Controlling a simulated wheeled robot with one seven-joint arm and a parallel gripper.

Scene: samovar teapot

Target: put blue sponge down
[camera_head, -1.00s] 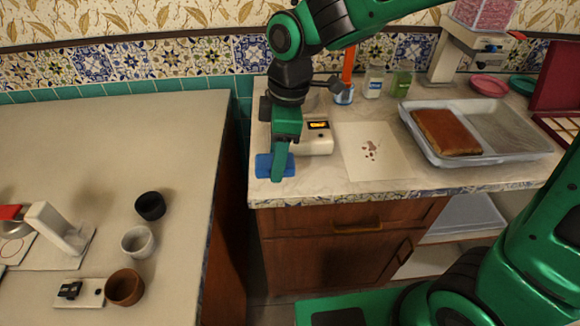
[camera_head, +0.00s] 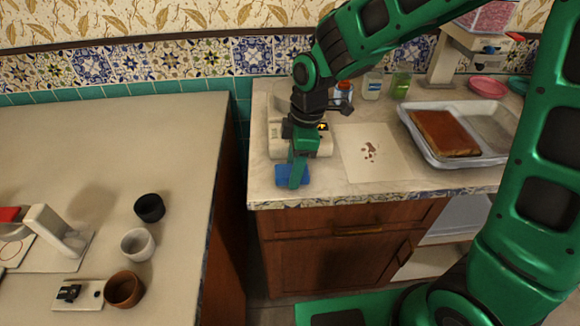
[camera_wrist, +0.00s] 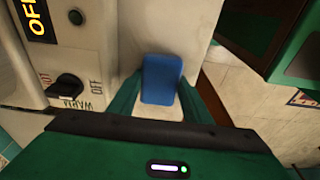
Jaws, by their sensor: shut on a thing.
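The blue sponge (camera_head: 287,176) is at the front left of the right-hand counter, low over or on its surface; I cannot tell whether it touches. My gripper (camera_head: 297,178) points down and is shut on the sponge. In the wrist view, the sponge (camera_wrist: 161,80) sits between the two green fingers of my gripper (camera_wrist: 160,97), with pale counter around it.
A white appliance (camera_head: 322,145) with a dial and display stands right behind the sponge. A stained sheet (camera_head: 375,165) lies to its right, then a tray (camera_head: 485,160) with a brown slab (camera_head: 445,133). A gap separates the left counter (camera_head: 110,130), which holds several cups.

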